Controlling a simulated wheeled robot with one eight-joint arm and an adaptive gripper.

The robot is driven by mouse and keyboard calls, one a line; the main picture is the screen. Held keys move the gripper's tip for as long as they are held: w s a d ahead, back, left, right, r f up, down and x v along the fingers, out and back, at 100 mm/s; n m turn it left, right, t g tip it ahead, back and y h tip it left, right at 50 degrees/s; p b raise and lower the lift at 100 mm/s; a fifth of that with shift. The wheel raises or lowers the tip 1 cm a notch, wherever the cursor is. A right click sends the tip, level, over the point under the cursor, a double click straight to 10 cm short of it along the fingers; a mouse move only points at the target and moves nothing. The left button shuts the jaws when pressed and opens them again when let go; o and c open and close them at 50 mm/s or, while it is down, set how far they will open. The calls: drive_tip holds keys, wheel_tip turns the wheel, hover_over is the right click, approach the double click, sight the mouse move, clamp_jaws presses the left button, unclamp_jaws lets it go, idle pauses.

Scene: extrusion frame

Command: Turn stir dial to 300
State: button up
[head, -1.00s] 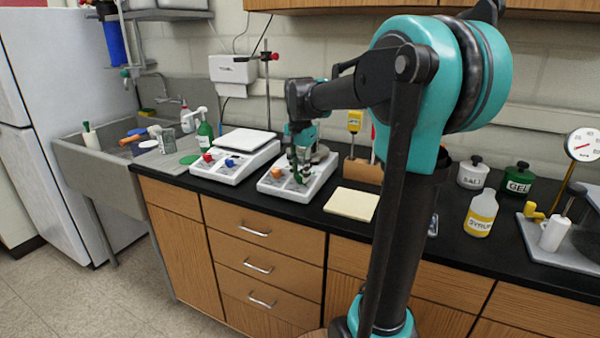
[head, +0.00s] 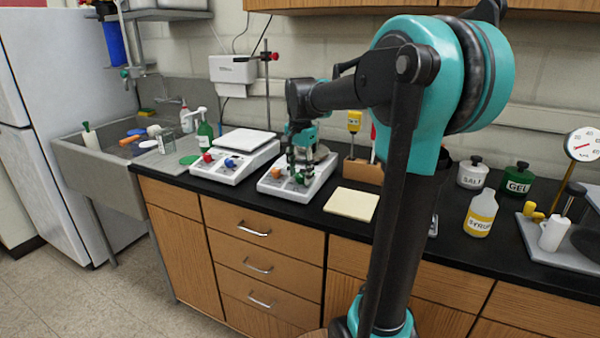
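A white stirrer unit (head: 281,189) stands on the black counter, with an orange dial (head: 276,172) at the left of its front panel. A green dial (head: 299,178) at the right of that panel is mostly hidden by my gripper. My gripper (head: 300,172) points down right at the green dial; the view is too small to tell whether its fingers touch or grip it. Dial markings are too small to read. A similar white unit (head: 219,177) to its left has a red dial (head: 208,157) and a blue dial (head: 230,162).
A pale yellow pad (head: 351,204) lies right of the stirrer. A wooden holder (head: 362,170) stands behind it. A syrup bottle (head: 481,214) and jars are right.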

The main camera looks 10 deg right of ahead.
sight(300, 176)
wheel_tip(300, 176, up, 12)
drive_tip(key=shift+s, duration=0.45)
idle(0.4)
